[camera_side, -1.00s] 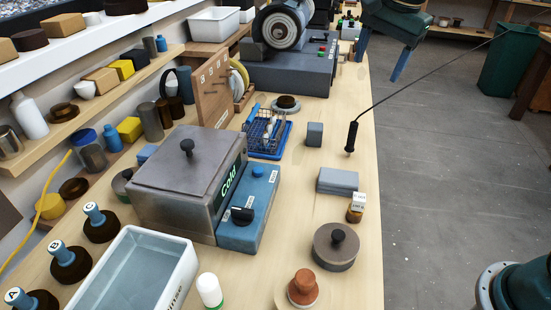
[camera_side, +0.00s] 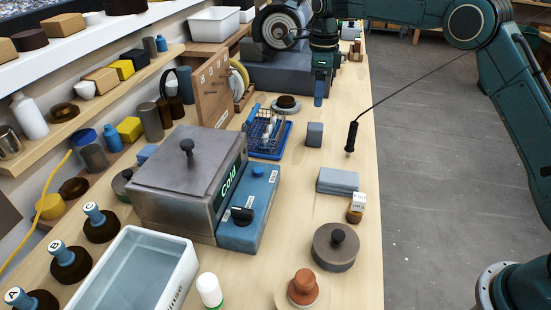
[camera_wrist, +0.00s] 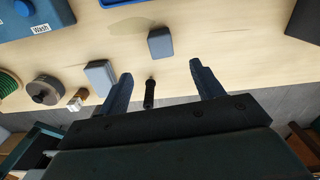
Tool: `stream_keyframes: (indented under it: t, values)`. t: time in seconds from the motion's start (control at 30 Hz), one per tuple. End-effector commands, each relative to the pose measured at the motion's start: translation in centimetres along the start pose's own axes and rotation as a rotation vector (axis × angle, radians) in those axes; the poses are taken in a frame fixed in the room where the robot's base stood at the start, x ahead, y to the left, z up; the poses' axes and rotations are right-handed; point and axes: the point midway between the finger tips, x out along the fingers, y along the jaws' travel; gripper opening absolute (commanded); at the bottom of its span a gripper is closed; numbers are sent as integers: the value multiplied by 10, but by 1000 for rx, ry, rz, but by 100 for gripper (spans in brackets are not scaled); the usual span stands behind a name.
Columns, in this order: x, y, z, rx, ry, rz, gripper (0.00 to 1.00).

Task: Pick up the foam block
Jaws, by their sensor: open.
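Two plain grey blocks lie on the bench, and I cannot tell by look which is foam. The small dark grey block (camera_side: 314,134) stands right of the blue wire basket. In the wrist view, this small block (camera_wrist: 160,42) lies beyond my open fingertips. The longer blue-grey block (camera_side: 337,181) is nearer the side camera; in the wrist view, this longer block (camera_wrist: 100,77) is left of my fingers. My gripper (camera_side: 319,92) hangs above the bench, beyond the small block in the side view. In the wrist view, my gripper (camera_wrist: 164,82) is open and empty, its fingers wide apart.
A black-handled tool (camera_side: 351,137) on a cable is at the bench's right edge. The blue wire basket (camera_side: 268,132), grey "Cold" box (camera_side: 190,175), round lidded pot (camera_side: 335,246) and grinder (camera_side: 285,45) stand around. The bench is clear between the small and longer blocks.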

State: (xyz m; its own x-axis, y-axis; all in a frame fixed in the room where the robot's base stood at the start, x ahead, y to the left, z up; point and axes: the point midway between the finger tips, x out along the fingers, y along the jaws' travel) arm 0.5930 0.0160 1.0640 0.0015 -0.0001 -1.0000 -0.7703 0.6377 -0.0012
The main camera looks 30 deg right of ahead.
Motion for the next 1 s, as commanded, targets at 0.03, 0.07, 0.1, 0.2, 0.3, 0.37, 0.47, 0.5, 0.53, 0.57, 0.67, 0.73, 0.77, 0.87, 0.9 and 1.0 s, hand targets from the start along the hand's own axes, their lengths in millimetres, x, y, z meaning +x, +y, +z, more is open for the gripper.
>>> stream_keyframes:
  t: [0.03, 0.07, 0.1, 0.2, 0.3, 0.37, 0.47, 0.5, 0.53, 0.57, 0.67, 0.73, 0.77, 0.87, 0.9, 1.0]
  values:
    - [1, -1, 1, 8, 1, 1, 66]
    - [2, -1, 1, 11, 1, 1, 66]
    - [2, -1, 1, 13, 1, 1, 66]
    - [2, -1, 1, 12, 1, 1, 66]
    - [6, -1, 1, 12, 2, 2, 66]
    - [10, -1, 1, 11, 3, 3, 66]
    - [20, 0, 1, 11, 3, 3, 66]
    - [25, 0, 0, 11, 3, 3, 66]
    - [29, 0, 0, 10, 3, 4, 66]
    - [33, 0, 0, 10, 4, 4, 66]
    - [49, 0, 0, 10, 4, 4, 66]
    - [60, 0, 0, 10, 4, 4, 66]
    - [64, 0, 0, 10, 3, 3, 66]
    - [76, -1, 0, 10, 3, 3, 66]
    - [80, 0, 0, 10, 3, 3, 66]
    - [86, -1, 1, 10, 1, 2, 66]
